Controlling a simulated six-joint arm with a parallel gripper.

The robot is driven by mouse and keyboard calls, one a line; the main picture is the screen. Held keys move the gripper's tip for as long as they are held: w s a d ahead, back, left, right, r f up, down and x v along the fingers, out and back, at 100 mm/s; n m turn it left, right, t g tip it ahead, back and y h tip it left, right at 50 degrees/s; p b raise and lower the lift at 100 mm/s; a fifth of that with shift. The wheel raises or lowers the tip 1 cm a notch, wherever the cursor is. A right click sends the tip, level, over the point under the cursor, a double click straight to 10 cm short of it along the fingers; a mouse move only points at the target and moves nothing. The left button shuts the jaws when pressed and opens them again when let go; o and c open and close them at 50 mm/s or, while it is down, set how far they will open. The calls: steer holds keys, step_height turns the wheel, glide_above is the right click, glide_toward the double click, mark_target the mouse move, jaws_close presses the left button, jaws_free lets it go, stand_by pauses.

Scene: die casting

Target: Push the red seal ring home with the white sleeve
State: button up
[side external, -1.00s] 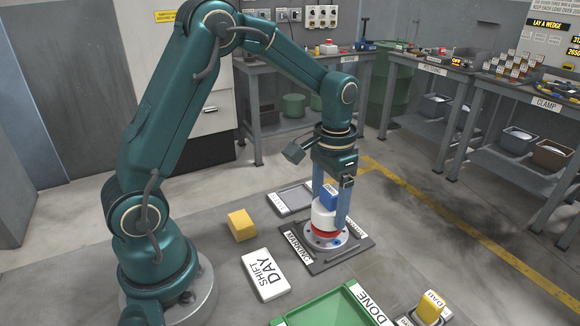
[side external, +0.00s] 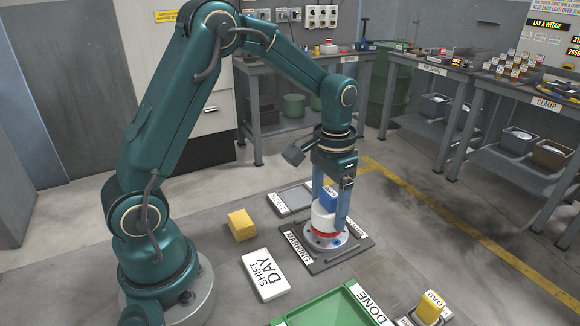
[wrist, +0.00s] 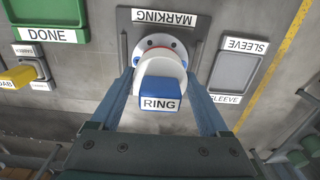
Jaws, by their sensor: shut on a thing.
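The white sleeve (side external: 323,218) with its blue top block labelled RING stands upright between the fingers of my gripper (side external: 330,210), which is shut on it. The red seal ring (side external: 325,234) shows as a thin band directly under the sleeve, on the round grey flange (side external: 340,242). In the wrist view the white sleeve (wrist: 160,67) and its blue block cover most of the flange (wrist: 160,42); only a sliver of red shows beside the sleeve. How deep the ring sits cannot be told.
The flange stands on the dark MARKING plate (side external: 353,251). The SLEEVE tray (wrist: 237,70) beside it is empty. A yellow block (side external: 241,225), a SHIFT DAY sign (side external: 265,275), a green DONE tray (side external: 335,305) and a yellow DAB piece (side external: 430,308) lie nearby.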

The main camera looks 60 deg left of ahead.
mark_target(330, 192)
steer(key=shift+f, duration=1.05)
stand_by(1.0)
steer(key=shift+r, duration=3.55)
